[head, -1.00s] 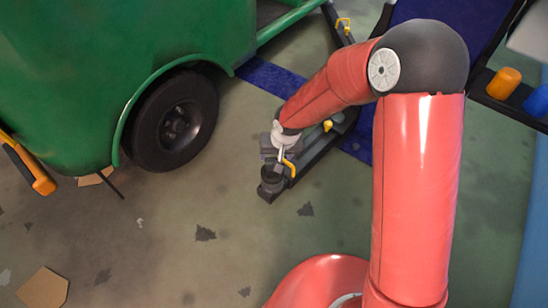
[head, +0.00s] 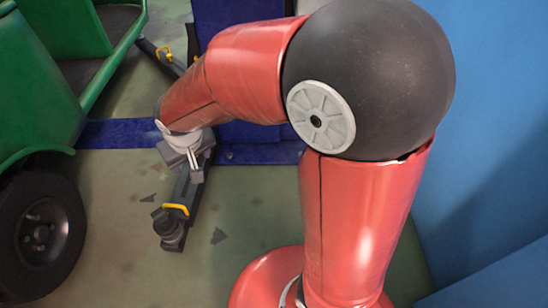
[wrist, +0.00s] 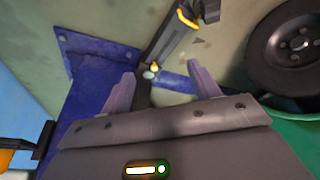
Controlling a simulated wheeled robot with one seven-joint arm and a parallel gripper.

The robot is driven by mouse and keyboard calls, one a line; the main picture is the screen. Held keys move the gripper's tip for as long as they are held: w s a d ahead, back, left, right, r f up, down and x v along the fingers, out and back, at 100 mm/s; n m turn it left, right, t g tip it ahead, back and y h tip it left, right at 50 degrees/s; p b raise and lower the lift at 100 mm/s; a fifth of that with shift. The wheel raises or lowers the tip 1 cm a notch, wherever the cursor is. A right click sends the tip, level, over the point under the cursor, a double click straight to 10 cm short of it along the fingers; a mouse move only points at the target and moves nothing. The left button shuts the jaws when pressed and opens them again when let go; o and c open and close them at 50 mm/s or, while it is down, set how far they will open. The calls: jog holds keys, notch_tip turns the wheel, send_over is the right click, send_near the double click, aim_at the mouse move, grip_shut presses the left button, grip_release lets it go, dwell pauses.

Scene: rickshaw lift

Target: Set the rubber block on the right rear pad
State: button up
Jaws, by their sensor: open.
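A dark lift arm (head: 190,185) lies low over the floor, with a yellow handle (head: 177,208) near its front end. At that end a dark pad (head: 170,240) carries a dark, blocky top piece (head: 162,219); I cannot tell whether that piece is the rubber block. My gripper (head: 187,160) is above the lift arm, behind the yellow handle and apart from the pad. In the wrist view my gripper (wrist: 160,82) has its fingers spread with nothing held between them. The lift arm (wrist: 165,40) runs beyond the fingers there.
The green rickshaw (head: 35,110) with its black wheel (head: 40,235) stands at the left. A blue base plate (head: 250,148) and column are behind my arm. A second lift arm with a yellow handle (head: 163,54) is farther back. Open floor (head: 130,270) lies in front; a blue wall (head: 490,150) is right.

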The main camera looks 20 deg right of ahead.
jog(key=s+d+r+m+t, duration=0.1)
jog(key=s+d+r, duration=0.4)
jog(key=s+d, duration=0.2)
jog(key=s+d+r+m, duration=0.1)
jog(key=s+d+r, duration=0.5)
jog(key=s, duration=0.3)
jog(key=shift+s+d+m+t+h, duration=0.3)
jog(key=shift+s+d+m+t, duration=0.1)
jog(key=shift+d, duration=0.45)
jog(key=shift+r, duration=0.2)
notch_tip(320, 180, up, 10)
jog(key=p, duration=0.9)
jog(key=shift+f+p, duration=0.15)
jog(key=shift+p, duration=0.25)
